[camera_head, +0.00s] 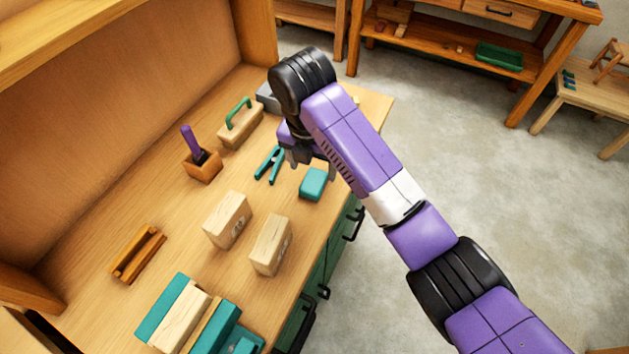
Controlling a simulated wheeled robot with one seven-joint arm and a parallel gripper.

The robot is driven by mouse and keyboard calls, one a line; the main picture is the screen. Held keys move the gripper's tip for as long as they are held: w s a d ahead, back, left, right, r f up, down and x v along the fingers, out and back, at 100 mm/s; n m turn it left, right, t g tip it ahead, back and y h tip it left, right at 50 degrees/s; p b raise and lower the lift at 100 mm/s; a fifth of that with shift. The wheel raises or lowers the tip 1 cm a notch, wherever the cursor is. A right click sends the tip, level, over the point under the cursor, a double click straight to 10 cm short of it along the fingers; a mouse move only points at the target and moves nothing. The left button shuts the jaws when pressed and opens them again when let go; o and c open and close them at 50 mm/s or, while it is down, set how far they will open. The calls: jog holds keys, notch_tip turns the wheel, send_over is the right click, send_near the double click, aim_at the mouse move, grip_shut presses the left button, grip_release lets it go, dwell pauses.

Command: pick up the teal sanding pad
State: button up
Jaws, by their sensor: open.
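The teal sanding pad (313,184) is a small rounded block lying on the wooden bench top (180,235), close to the bench's right edge. My gripper (314,172) hangs from the purple arm just above and behind the pad, pointing down. Its fingers are open and partly hidden by the arm, and nothing shows between them. I cannot tell whether a fingertip touches the pad.
Teal pliers or a clamp (269,164) lie left of the pad. Two wooden blocks (228,219) (271,244) stand nearer the front. A box with a purple handle (201,164), a green-handled float (240,123) and a teal-jawed vise (190,315) are also on the bench.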

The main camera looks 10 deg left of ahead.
aim_at(314, 181)
notch_tip(314, 181, down, 6)
jog(key=shift+r+p, duration=0.1)
jog(key=shift+p, duration=0.45)
jog(key=c, duration=1.5)
jog(key=shift+r, duration=0.1)
notch_tip(314, 181, up, 20)
jog(key=p, duration=0.3)
